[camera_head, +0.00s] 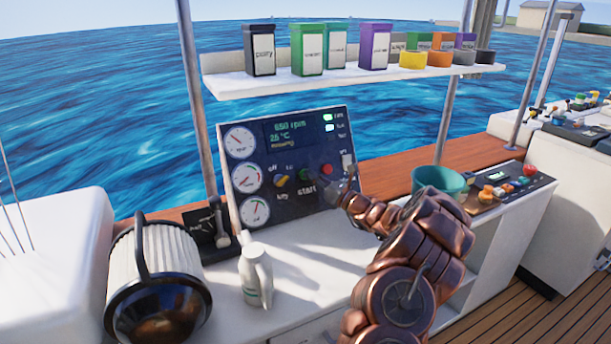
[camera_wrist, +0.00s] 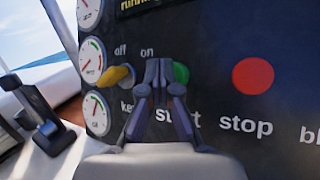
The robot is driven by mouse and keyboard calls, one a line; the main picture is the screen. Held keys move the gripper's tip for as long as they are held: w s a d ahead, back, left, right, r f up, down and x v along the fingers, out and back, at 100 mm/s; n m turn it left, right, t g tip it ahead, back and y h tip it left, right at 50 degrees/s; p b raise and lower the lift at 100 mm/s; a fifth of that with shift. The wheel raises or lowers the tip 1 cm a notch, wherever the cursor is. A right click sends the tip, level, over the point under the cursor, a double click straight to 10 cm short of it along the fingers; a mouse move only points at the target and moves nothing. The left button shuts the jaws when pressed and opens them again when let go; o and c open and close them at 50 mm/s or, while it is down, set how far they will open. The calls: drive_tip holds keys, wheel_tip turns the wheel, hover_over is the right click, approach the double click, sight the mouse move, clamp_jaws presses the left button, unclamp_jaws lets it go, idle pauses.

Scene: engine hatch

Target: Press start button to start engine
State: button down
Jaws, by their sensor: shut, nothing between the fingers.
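The dark control panel (camera_head: 270,140) stands upright on the white counter. Its screen (camera_head: 291,132) is lit and reads about 650 rpm; in the wrist view the screen's lower edge (camera_wrist: 140,5) reads "running". The round green start button (camera_wrist: 181,73) sits above the word "start", partly hidden by my fingers. My gripper (camera_wrist: 159,68) is shut and empty, its fingertips pointing at the panel just left of the green button. I cannot tell whether they touch it. The red stop button (camera_wrist: 253,76) is to the right. The yellow key switch (camera_wrist: 117,77) is to the left, between "off" and "on".
A white bottle (camera_head: 256,273) and a large lamp (camera_head: 158,285) stand on the counter left of my arm. A teal bowl (camera_head: 440,181) stands to the right. A shelf (camera_head: 350,79) with several containers hangs above the panel.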

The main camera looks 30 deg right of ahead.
drive_tip(key=shift+s+r, duration=0.2)
drive_tip(key=shift+s, duration=0.2)
drive_tip(key=s, duration=0.1)
drive_tip(key=s+r, duration=0.1)
drive_tip(key=s, duration=0.1)
drive_tip(key=s+r, duration=0.1)
drive_tip(key=shift+s+a+r+p, duration=0.1)
drive_tip(key=shift+s+a+p, duration=0.15)
drive_tip(key=shift+p, duration=0.15)
idle(0.9)
